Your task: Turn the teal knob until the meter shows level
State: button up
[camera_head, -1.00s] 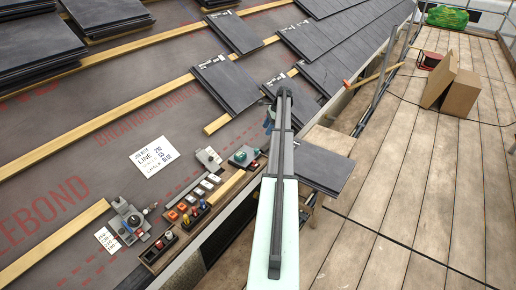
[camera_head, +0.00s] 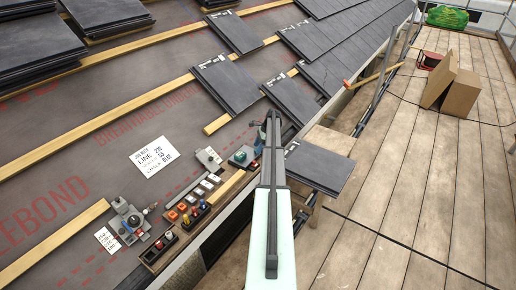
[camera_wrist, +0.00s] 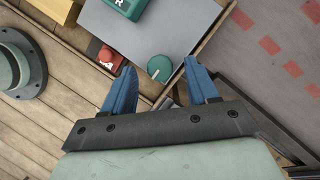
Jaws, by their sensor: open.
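The teal knob (camera_wrist: 159,67) is round, with a pale line across its top. In the wrist view it sits near the edge of a grey plate (camera_wrist: 150,30), beyond and between my blue fingertips. My gripper (camera_wrist: 154,88) is open, with nothing between its fingers and a gap between them and the knob. In the head view, a small grey unit with a teal part (camera_head: 239,156) lies just left of my arm, and my gripper (camera_head: 262,134) is beside it, partly hidden by the arm. I cannot make out a meter reading in either view.
A teal box marked R (camera_wrist: 125,6) and a red part (camera_wrist: 105,56) are close to the knob. In the head view, a row of coloured switches (camera_head: 190,210), a grey unit with a dial (camera_head: 130,220) and a white note (camera_head: 155,155) lie left of my arm.

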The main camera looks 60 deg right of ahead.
jog(key=shift+w+a+f, duration=0.1)
jog(key=shift+f, duration=0.25)
jog(key=c, duration=1)
jog(key=shift+c, duration=0.2)
